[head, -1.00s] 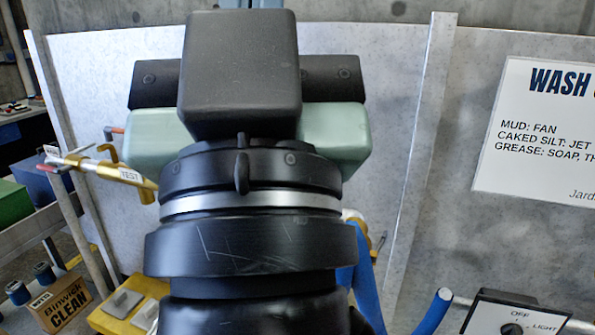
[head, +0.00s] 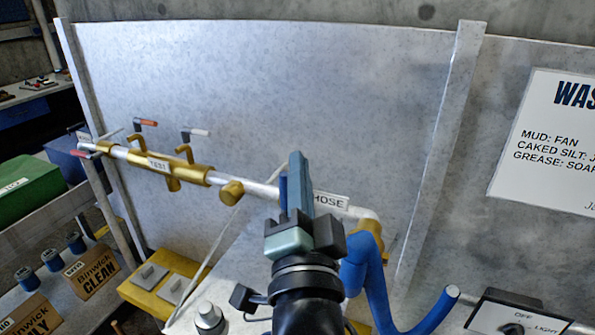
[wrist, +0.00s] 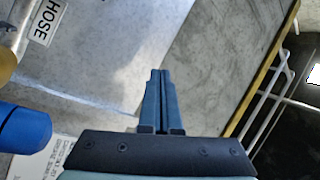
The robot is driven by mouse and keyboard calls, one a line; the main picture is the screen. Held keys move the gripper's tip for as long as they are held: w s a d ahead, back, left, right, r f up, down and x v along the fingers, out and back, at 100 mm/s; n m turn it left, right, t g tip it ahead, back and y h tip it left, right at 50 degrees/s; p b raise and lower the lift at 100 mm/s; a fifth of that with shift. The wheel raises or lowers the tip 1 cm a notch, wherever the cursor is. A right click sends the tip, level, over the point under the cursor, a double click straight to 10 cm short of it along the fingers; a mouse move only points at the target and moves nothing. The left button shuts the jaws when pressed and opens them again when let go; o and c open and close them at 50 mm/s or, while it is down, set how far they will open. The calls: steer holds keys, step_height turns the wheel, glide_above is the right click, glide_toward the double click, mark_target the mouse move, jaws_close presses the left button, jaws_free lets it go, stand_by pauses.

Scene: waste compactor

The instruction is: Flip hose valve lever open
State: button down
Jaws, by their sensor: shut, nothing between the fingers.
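My gripper (head: 296,158) is shut and empty, its two blue-grey fingers together and pointing up in front of the pipe in the head view. It also shows shut in the wrist view (wrist: 162,74). The HOSE label (head: 330,200) is just right of the fingers, on the pipe; it also shows at the top left of the wrist view (wrist: 44,20). The blue hose (head: 368,290) hangs from the brass elbow (head: 370,226) at the pipe's right end. I cannot make out the hose valve lever; my gripper covers part of the pipe there.
A grey panel (head: 250,90) stands behind. A switch box (head: 515,315) is at lower right.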

step_height(320, 180, down, 12)
steer(key=m+g+p, duration=0.2)
steer(key=m+g, duration=0.1)
steer(key=m, duration=0.3)
steer(key=shift+w+m, duration=0.2)
steer(key=shift+m, duration=0.1)
steer(key=w+p, duration=0.2)
steer(key=w, duration=0.8)
steer(key=shift+a+p, duration=0.2)
steer(key=shift+p, duration=0.15)
steer(key=shift+r, duration=0.1)
steer(key=shift+w+a+r+p, duration=0.1)
steer(key=shift+a+p, duration=0.1)
steer(key=shift+p, duration=0.2)
